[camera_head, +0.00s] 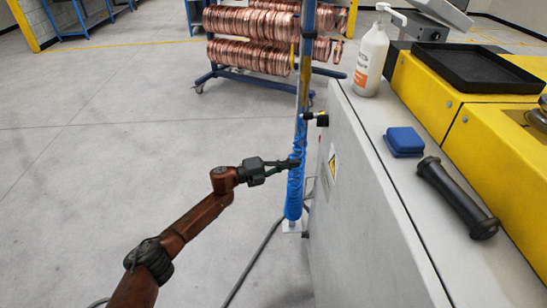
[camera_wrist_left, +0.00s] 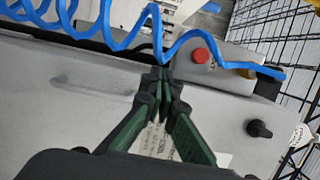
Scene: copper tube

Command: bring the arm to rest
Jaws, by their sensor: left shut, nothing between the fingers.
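My left arm reaches in from the lower left in the head view. Its left gripper (camera_head: 292,163) is by the blue coiled hose (camera_head: 295,192) that hangs beside the grey machine cabinet (camera_head: 360,215). In the left wrist view the gripper (camera_wrist_left: 158,72) has its two green-and-black fingers together at the tips, with nothing between them. The blue coil (camera_wrist_left: 190,38) runs across the top of that view, close to the fingertips. I cannot tell whether they touch. My right gripper is in neither view.
On the cabinet top are a white bottle (camera_head: 371,60), a blue block (camera_head: 404,141) and a black cylinder (camera_head: 455,197). A black tray (camera_head: 478,68) sits on the yellow machine (camera_head: 440,95). Copper coils (camera_head: 250,55) hang on a rack behind. The floor at left is clear.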

